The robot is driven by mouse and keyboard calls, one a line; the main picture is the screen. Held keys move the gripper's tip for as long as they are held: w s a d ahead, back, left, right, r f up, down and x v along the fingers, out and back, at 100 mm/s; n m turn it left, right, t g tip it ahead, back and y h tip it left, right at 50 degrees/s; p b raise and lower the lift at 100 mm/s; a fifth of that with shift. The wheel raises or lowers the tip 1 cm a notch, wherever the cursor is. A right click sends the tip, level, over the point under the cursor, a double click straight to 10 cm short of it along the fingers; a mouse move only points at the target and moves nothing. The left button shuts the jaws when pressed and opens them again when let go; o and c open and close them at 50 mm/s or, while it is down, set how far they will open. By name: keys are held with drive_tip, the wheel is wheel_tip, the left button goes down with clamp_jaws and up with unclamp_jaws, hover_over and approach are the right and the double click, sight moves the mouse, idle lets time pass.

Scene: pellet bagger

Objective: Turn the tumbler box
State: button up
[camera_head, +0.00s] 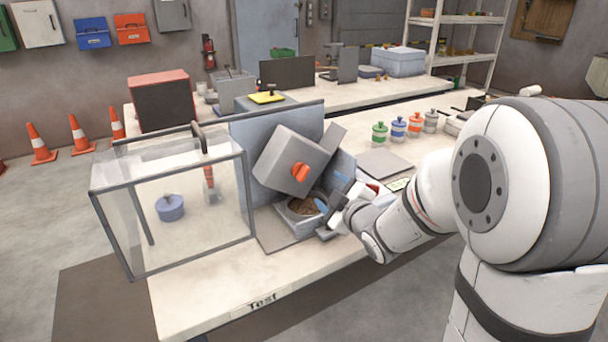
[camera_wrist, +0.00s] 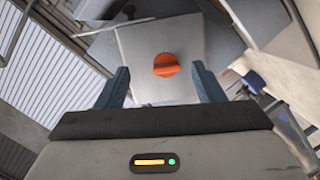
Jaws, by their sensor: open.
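The tumbler box (camera_head: 286,158) is a grey box with an orange knob (camera_head: 300,172) on its front face. It sits tilted against a blue-grey panel on the bench, above a grey tray (camera_head: 300,226) holding brown pellets. In the wrist view the box face (camera_wrist: 140,50) and its round orange knob (camera_wrist: 166,65) lie straight ahead, beyond and between my fingertips. My gripper (camera_head: 328,205) is open and empty, to the lower right of the knob in the head view. Its two blue fingers also show in the wrist view (camera_wrist: 160,84), apart from the knob.
A clear case (camera_head: 180,215) with a blue lidded pot (camera_head: 170,207) inside stands left of the box. Several small coloured jars (camera_head: 398,128) stand behind my arm on the bench.

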sight(306, 176)
drive_tip(key=w+a+n+y, duration=0.1)
drive_tip(key=w+a, duration=0.2)
drive_tip(key=w+a+n+y+p, duration=0.1)
drive_tip(key=w+a, duration=0.2)
drive_tip(key=w, duration=0.1)
drive_tip(key=shift+r+t+y, duration=0.1)
drive_tip(key=shift+t+y, duration=0.3)
clamp_jaws()
drive_tip(key=shift+w, duration=0.1)
idle(0.5)
